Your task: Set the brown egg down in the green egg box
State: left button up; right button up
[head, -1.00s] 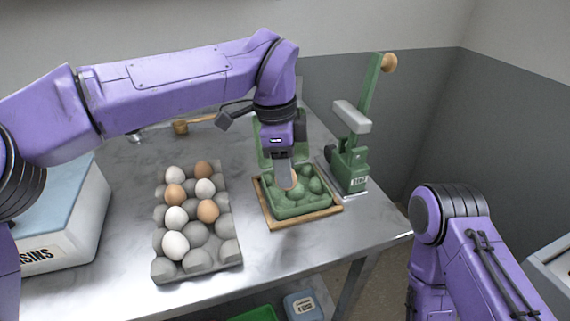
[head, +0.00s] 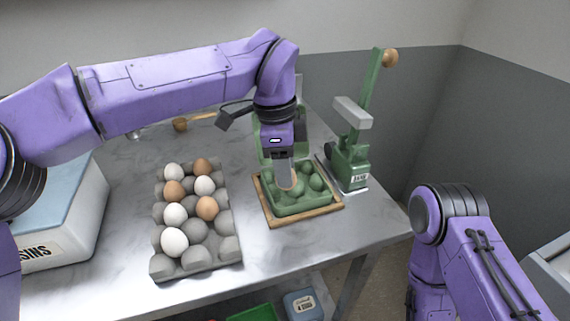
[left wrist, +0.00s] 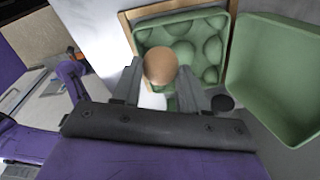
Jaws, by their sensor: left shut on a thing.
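The brown egg (left wrist: 160,66) is between the fingertips of my left gripper (left wrist: 164,84), which is shut on it. In the head view my left gripper (head: 287,180) points down over the green egg box (head: 300,206), and only a little of the egg shows there. The left wrist view shows the egg over the near-left part of the open box (left wrist: 226,62). No other egg shows in the box. I cannot tell whether the egg touches the cup beneath it. My right gripper is out of view; only my right arm shows.
The box sits on a wooden board (head: 270,219). A grey egg tray (head: 222,262) with white and brown eggs stands to its left. A green lever press (head: 350,160) stands close on its right. The box's lid (left wrist: 278,75) stands open. A white box (head: 62,235) is at far left.

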aim_at(295, 187)
pick_arm(q)
jog(key=shift+f+b, duration=2)
jog(key=shift+f, duration=0.25)
dwell(0.7)
jog(key=o, duration=0.8)
